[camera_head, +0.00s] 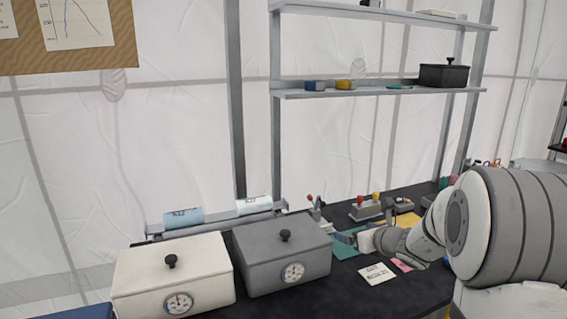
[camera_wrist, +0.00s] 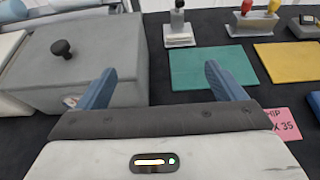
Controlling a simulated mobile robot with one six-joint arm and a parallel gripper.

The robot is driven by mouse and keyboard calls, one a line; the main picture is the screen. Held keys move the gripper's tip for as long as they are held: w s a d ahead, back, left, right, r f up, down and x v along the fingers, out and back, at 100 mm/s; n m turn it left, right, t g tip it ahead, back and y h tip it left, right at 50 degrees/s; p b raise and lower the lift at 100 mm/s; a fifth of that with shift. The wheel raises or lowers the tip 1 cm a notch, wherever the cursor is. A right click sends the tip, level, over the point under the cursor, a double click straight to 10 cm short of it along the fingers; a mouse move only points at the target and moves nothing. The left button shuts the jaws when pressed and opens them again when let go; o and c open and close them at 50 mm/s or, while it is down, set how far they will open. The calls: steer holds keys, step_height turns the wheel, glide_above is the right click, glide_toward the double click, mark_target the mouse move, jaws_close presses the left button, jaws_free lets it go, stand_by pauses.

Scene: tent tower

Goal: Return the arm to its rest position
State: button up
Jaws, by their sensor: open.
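My gripper (camera_wrist: 158,88) is open in the wrist view, its two blue fingers apart with nothing between them. It is above the dark table, between the grey lidded box and the green mat. In the head view my arm reaches in from the right, and its end is above the table near the green mat, to the right of the grey box. The fingers are small and hard to make out there.
A grey lidded box (camera_head: 283,262) and a white lidded box (camera_head: 165,278) with dials stand at the left. A green mat (camera_wrist: 213,68), a yellow mat (camera_wrist: 290,60) and a pink card (camera_wrist: 281,123) lie on the table. A shelf (camera_head: 380,91) stands behind.

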steer(key=s+a+n+g+y, duration=0.1)
steer(key=s+a+n+g, duration=0.2)
steer(key=s+a+n, duration=0.45)
steer(key=s+a+n+g+y, duration=0.1)
steer(key=s+a+n+g, duration=0.25)
steer(key=s+n, duration=0.6)
steer(key=s+d+f+n+g+h, duration=0.1)
steer(key=s+d+n+h, duration=0.2)
steer(key=s+n, duration=0.4)
steer(key=s+d+f+n+g+h+b, duration=0.1)
steer(key=s+d+f+n+g+h, duration=0.1)
steer(key=s+n, duration=0.5)
steer(key=s+d+h, duration=0.1)
steer(key=s+h, duration=0.1)
steer(key=s, duration=0.2)
steer(key=shift+f+n+b, duration=0.25)
steer(key=shift+n+b, duration=0.05)
